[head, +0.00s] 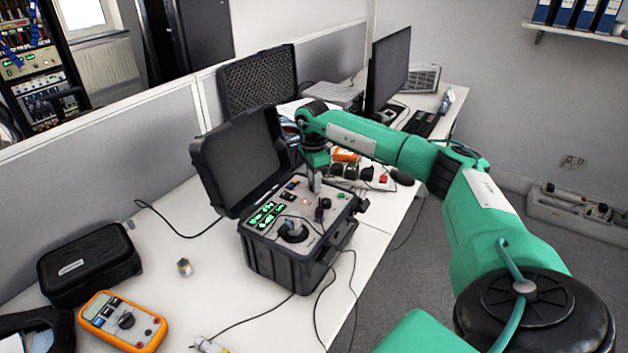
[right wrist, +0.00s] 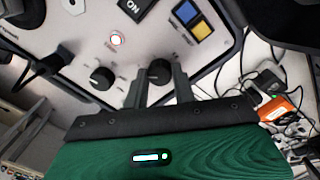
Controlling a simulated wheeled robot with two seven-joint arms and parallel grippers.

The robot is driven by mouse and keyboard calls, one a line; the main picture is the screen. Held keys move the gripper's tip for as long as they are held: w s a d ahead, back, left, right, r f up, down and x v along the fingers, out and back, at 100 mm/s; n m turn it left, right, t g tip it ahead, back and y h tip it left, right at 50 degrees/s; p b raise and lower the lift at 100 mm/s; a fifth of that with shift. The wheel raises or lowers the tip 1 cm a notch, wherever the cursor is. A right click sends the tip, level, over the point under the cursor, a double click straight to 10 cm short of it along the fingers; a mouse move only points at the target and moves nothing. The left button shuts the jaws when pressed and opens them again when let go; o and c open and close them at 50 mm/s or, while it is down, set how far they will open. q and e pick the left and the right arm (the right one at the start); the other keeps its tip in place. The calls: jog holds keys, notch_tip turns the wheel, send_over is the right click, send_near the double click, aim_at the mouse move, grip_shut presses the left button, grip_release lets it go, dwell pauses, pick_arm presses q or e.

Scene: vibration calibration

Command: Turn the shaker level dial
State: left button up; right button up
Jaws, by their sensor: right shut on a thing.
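The open black case (head: 262,258) stands on the white desk with its lid tilted back and a grey control panel on top. My right gripper (head: 316,186) reaches down to the panel's far part. In the right wrist view its fingers (right wrist: 158,88) are shut on a small black dial (right wrist: 158,71); the fingers partly cover it. A second black knob (right wrist: 102,78) with a white mark is just left of it. A lit round button (right wrist: 116,39) is above these. The labels are too small to read, so I cannot confirm which is the shaker level dial. My left gripper is not in view.
Green displays (head: 268,213) and a large round grey-black part (head: 293,230) are on the panel. An orange multimeter (head: 123,320), a black pouch (head: 88,264) and a small metal piece (head: 184,267) lie to the left. Cables run across the desk. A monitor (head: 388,68) stands behind.

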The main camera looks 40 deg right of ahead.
jog(key=o, duration=1)
pick_arm(q)
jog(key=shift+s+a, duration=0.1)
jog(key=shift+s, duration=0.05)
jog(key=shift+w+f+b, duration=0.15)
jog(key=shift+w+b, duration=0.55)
jog(key=shift+b, duration=0.05)
pick_arm(e)
jog(key=r, duration=1.4)
jog(key=shift+w+d, duration=0.15)
jog(key=shift+w, duration=0.2)
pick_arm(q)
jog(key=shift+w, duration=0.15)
